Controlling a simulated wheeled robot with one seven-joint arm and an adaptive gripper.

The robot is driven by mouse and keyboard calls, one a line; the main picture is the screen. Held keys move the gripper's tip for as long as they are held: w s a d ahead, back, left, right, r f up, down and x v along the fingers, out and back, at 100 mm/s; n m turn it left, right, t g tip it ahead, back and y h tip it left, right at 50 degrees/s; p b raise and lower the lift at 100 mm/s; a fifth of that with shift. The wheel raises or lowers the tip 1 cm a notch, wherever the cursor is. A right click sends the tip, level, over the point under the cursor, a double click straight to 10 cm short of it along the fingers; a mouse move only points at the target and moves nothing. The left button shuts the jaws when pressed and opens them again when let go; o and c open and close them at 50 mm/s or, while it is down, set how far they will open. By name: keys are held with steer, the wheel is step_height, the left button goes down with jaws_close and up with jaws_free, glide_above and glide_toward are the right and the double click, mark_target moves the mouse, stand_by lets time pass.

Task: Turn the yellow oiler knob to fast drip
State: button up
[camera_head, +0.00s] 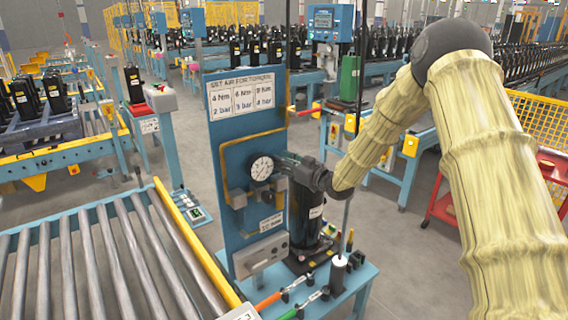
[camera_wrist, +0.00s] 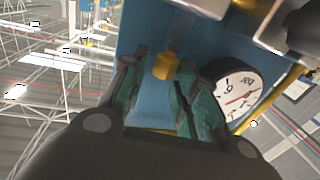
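The yellow oiler knob (camera_wrist: 165,66) shows in the wrist view against the blue panel, with a clear part behind it. My gripper (camera_wrist: 161,72) is open, its two teal-padded fingers on either side of the knob near their tips. A gap shows on the left side; I cannot tell whether the right finger touches the knob. In the head view my gripper (camera_head: 284,170) is at the blue panel (camera_head: 238,140), just right of the round gauge (camera_head: 262,168). The knob is not distinguishable there, likely hidden by my gripper.
The gauge also shows close to the right finger in the wrist view (camera_wrist: 238,86). A yellow pipe (camera_head: 225,165) runs along the panel. A black cylinder (camera_head: 306,215) stands below my wrist. A roller conveyor (camera_head: 110,260) is at the left; orange- and green-handled tools (camera_head: 268,302) lie in front.

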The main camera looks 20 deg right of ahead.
steer(key=shift+f, duration=0.1)
steer(key=v, duration=1.2)
steer(key=shift+d, duration=0.1)
steer(key=s+a+f+m+g+h, duration=0.25)
steer(key=s+f, duration=0.35)
steer(key=f, duration=0.5)
steer(key=s+a+f+m+g+h+b, duration=0.1)
steer(key=s+a+f+g, duration=0.15)
steer(key=s+f, duration=0.55)
steer(key=s+a+f+m+g+h, duration=0.1)
steer(key=s+a+f+g+h, duration=0.2)
steer(key=f, duration=1)
steer(key=s+a+f+g, duration=0.1)
steer(key=s+f, duration=0.3)
steer(key=s, duration=0.8)
steer(key=s+a+f+m+g+h+b, duration=0.1)
steer(key=s+f+g, duration=0.3)
steer(key=s, duration=0.8)
steer(key=s+a+f+m+g+h, duration=0.1)
steer(key=s+f+g, duration=0.1)
steer(key=s+f, duration=0.4)
steer(key=s, duration=0.5)
steer(key=shift+s+f+g+b, duration=0.25)
steer(key=shift+s+g+b, duration=0.05)
steer(key=shift+s, duration=0.1)
steer(key=shift+h, duration=0.25)
steer(key=shift+c, duration=0.5)
